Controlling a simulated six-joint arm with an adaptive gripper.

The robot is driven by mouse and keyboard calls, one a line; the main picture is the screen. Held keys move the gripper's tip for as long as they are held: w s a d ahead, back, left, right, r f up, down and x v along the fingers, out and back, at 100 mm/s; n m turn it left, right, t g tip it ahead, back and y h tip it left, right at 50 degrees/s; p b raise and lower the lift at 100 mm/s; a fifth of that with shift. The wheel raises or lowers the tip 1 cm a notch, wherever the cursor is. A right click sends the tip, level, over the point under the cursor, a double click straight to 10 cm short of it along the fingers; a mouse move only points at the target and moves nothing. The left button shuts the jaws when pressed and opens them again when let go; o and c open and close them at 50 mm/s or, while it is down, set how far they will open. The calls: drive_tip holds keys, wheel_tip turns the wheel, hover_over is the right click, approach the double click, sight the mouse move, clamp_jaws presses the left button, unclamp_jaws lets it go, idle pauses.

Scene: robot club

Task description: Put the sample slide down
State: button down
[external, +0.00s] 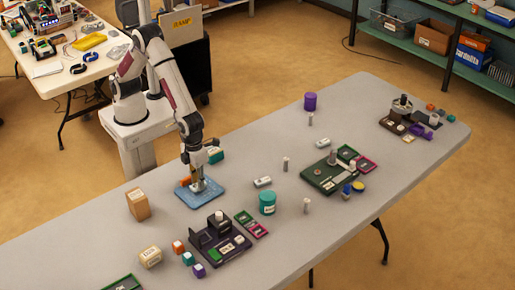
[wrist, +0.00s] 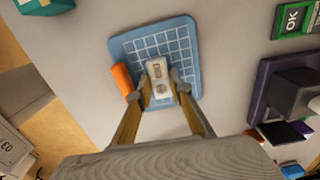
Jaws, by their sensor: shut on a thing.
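My gripper (wrist: 162,93) is shut on the sample slide (wrist: 158,70), a small pale piece with grey markings that juts out beyond the fingertips. The slide is over the lower middle of a blue mat (wrist: 185,35) with a white grid. I cannot tell whether the slide touches the mat. In the external view my gripper (external: 197,187) points straight down at the blue mat (external: 184,195), and the slide is too small to make out there.
An orange piece (wrist: 122,78) lies at the mat's left edge. A dark organizer (wrist: 262,85) stands to the right, with a green "OK" tile (wrist: 292,20) above it. A wooden block (external: 138,205) and a teal jar (external: 267,203) stand near the mat.

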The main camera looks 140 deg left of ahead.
drive_tip(key=shift+f, duration=0.4)
drive_tip(key=shift+f, duration=0.15)
drive_tip(key=c, duration=1.8)
unclamp_jaws()
drive_tip(key=shift+r, duration=6.15)
